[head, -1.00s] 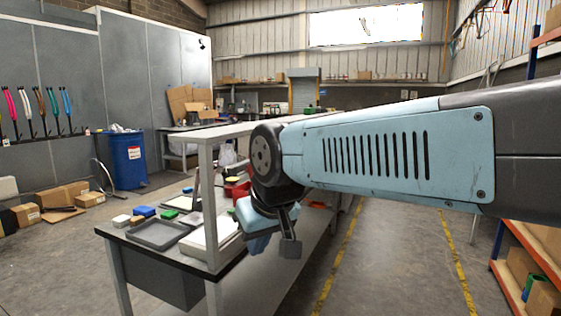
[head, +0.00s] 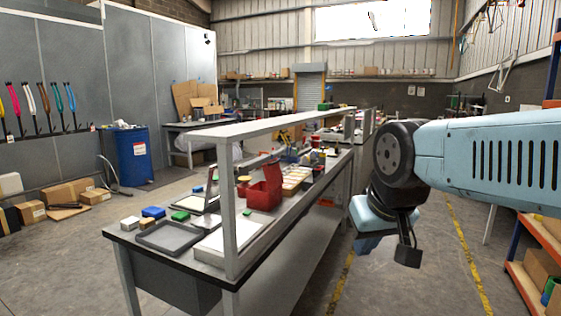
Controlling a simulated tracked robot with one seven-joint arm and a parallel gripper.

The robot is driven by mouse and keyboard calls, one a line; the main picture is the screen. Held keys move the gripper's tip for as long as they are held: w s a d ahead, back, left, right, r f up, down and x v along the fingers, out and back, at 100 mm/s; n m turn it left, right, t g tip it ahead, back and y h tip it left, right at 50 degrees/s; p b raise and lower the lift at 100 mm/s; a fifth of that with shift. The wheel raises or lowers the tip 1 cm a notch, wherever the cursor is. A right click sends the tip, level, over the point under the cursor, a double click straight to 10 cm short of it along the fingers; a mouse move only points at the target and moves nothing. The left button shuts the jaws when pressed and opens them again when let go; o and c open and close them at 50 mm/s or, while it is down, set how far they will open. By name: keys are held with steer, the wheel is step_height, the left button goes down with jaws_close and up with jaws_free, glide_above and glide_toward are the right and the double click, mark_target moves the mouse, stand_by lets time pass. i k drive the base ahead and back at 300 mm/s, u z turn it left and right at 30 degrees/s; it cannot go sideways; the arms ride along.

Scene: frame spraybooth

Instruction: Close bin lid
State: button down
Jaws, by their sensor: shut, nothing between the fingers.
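A red bin (head: 264,195) stands on the workbench (head: 262,236), behind the front post of its overhead shelf. Its red lid (head: 273,172) stands up, open, at the bin's right side. My gripper (head: 368,244) hangs low over the aisle, right of the workbench and well apart from the bin. It is shut with nothing visible in it, and its fingertips are hard to make out.
A grey tray (head: 168,236) and small boxes lie on the near bench end. A blue barrel (head: 131,155) stands left. The aisle with yellow lines is clear.

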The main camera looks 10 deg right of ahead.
mark_target(275, 178)
steer(key=z, duration=0.1)
steer(key=i, duration=1)
steer(key=u, duration=0.1)
